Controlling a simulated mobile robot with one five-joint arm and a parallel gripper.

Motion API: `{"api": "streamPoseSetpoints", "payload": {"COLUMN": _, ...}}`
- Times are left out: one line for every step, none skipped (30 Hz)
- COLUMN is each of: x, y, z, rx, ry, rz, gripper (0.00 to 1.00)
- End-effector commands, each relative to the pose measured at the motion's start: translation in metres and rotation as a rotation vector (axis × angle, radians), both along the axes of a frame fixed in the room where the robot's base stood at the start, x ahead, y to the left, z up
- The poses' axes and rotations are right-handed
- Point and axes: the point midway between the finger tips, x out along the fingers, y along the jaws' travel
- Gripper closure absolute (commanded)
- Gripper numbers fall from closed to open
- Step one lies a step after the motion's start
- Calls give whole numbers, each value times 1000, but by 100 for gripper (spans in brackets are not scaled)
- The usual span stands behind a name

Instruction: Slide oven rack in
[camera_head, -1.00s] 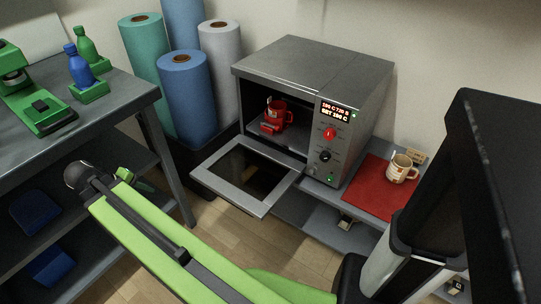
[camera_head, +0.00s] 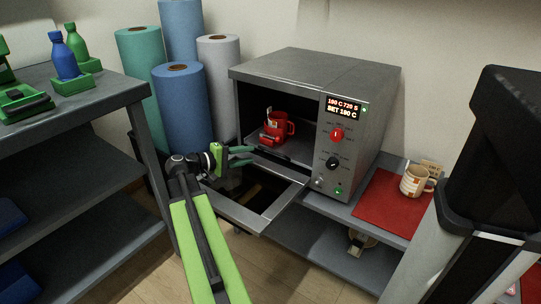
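The oven (camera_head: 300,71) is a grey box with its door (camera_head: 245,213) folded down open at the front. Inside it, a red mug (camera_head: 281,125) stands on a grey surface that appears to be the oven rack (camera_head: 296,150). How far the rack sticks out is hard to tell. My gripper (camera_head: 248,155) is at the left of the oven opening, above the open door. Its two green fingers are spread and point right toward the rack's front edge. Nothing shows between them. Whether a finger touches the rack cannot be told.
A control panel (camera_head: 338,150) with a lit display and knobs is on the oven's right. A red mat (camera_head: 388,212) with a cream mug (camera_head: 413,183) lies further right. Upright rolls (camera_head: 182,112) stand left of the oven. A grey shelf unit (camera_head: 75,118) fills the left side.

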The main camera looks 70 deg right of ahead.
Motion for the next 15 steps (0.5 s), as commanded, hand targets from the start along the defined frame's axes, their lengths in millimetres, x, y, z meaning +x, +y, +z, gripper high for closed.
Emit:
{"api": "streamPoseSetpoints", "payload": {"x": -9, "y": -10, "z": -5, "rx": 1, "ry": 0, "rz": -4, "gripper": 68}}
{"api": "streamPoseSetpoints", "payload": {"x": -13, "y": -16, "z": -7, "rx": 1, "ry": 0, "rz": -4, "gripper": 68}}
{"api": "streamPoseSetpoints", "payload": {"x": -19, "y": -24, "z": -9, "rx": 1, "ry": 0, "rz": -4, "gripper": 68}}
{"api": "streamPoseSetpoints", "payload": {"x": -24, "y": -31, "z": -10, "rx": 1, "ry": 0, "rz": -4, "gripper": 68}}
{"api": "streamPoseSetpoints", "payload": {"x": -28, "y": -36, "z": -12, "rx": 1, "ry": 0, "rz": -4, "gripper": 68}}
{"api": "streamPoseSetpoints", "payload": {"x": -34, "y": -44, "z": -13, "rx": 0, "ry": -1, "rz": -4, "gripper": 68}}
{"api": "streamPoseSetpoints", "payload": {"x": -37, "y": -49, "z": -14, "rx": 0, "ry": -1, "rz": -3, "gripper": 68}}
{"api": "streamPoseSetpoints", "payload": {"x": -41, "y": -54, "z": -16, "rx": 0, "ry": -1, "rz": -4, "gripper": 68}}
{"api": "streamPoseSetpoints", "payload": {"x": -46, "y": -60, "z": -17, "rx": 0, "ry": -1, "rz": -3, "gripper": 68}}
{"api": "streamPoseSetpoints", "payload": {"x": -48, "y": -64, "z": -18, "rx": 0, "ry": -1, "rz": -2, "gripper": 68}}
{"api": "streamPoseSetpoints", "payload": {"x": -51, "y": -67, "z": -18, "rx": 0, "ry": -1, "rz": -3, "gripper": 68}}
{"api": "streamPoseSetpoints", "payload": {"x": -55, "y": -71, "z": -19, "rx": 0, "ry": -1, "rz": -2, "gripper": 68}}
{"api": "streamPoseSetpoints", "payload": {"x": -56, "y": -74, "z": -20, "rx": 1, "ry": 0, "rz": -1, "gripper": 68}}
{"api": "streamPoseSetpoints", "payload": {"x": -58, "y": -76, "z": -20, "rx": 1, "ry": 0, "rz": -1, "gripper": 68}}
{"api": "streamPoseSetpoints", "payload": {"x": -60, "y": -78, "z": -20, "rx": 1, "ry": 0, "rz": -1, "gripper": 68}}
